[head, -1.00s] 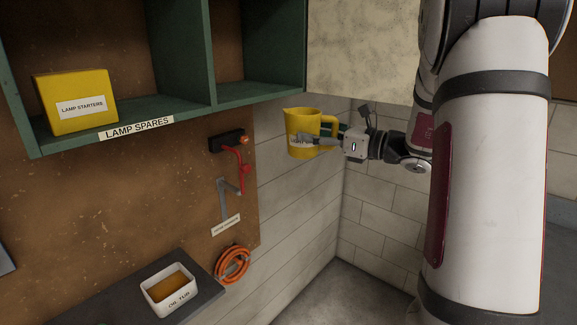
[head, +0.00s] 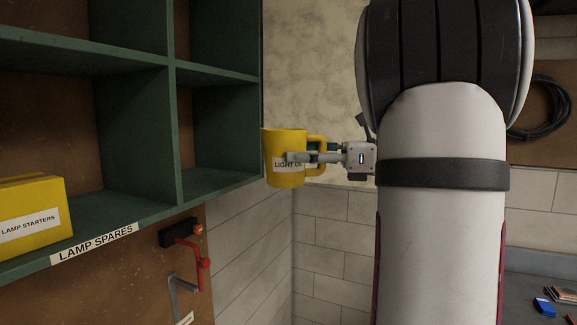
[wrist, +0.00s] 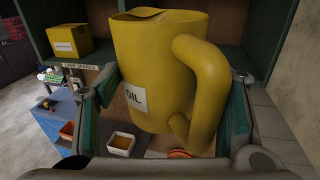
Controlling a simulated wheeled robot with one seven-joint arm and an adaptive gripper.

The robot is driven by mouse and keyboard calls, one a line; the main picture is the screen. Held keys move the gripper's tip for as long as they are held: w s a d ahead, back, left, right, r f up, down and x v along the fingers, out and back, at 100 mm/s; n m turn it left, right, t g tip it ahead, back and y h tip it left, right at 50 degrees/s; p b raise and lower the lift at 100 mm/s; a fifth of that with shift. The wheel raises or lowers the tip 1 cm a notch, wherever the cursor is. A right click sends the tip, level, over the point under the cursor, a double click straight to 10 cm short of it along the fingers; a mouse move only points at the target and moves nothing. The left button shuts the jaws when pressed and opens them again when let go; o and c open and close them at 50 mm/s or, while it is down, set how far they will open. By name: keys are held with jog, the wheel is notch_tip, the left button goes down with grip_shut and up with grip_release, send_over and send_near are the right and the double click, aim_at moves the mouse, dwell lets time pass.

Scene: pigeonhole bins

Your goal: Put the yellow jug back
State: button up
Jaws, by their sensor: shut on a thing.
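The yellow jug (head: 284,150) has a spout, a side handle and a white label reading "LIGHT OIL" in part. It is upright in the air, just right of the green shelf unit's right edge in the head view. My gripper (head: 300,158) is shut on the jug from the right, with its fingers on either side around the handle side. In the wrist view the jug (wrist: 155,75) fills the middle between my fingers, and its handle faces the camera. The green pigeonhole shelf (head: 168,130) has empty compartments at the right. Part of the jug's label is hidden by a finger.
A yellow LAMP STARTERS box (head: 30,215) sits in the lower left compartment, above the LAMP SPARES label (head: 93,243). A red-handled tool (head: 200,262) hangs below the shelf. A white tray (wrist: 121,141) stands lower down.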

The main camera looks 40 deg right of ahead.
jog(key=shift+w+a+r, duration=0.15)
jog(key=shift+a+r, duration=0.05)
jog(key=shift+a, duration=0.05)
jog(key=shift+w+a+f+b, duration=0.2)
jog(key=shift+w+a+b, duration=1)
jog(key=shift+w, duration=2.05)
jog(key=shift+w+a+f+b, duration=0.2)
jog(key=shift+w+a+b, duration=1)
jog(key=shift+w, duration=2.1)
jog(key=shift+w+a+f+b, duration=0.2)
jog(key=shift+w+a+b, duration=1)
jog(key=shift+w, duration=2.05)
jog(key=shift+w+a+f+b, duration=0.15)
jog(key=shift+w+f+b, duration=0.35)
jog(key=shift+w+f, duration=0.3)
jog(key=shift+s+f, duration=0.1)
jog(key=o, duration=1.5)
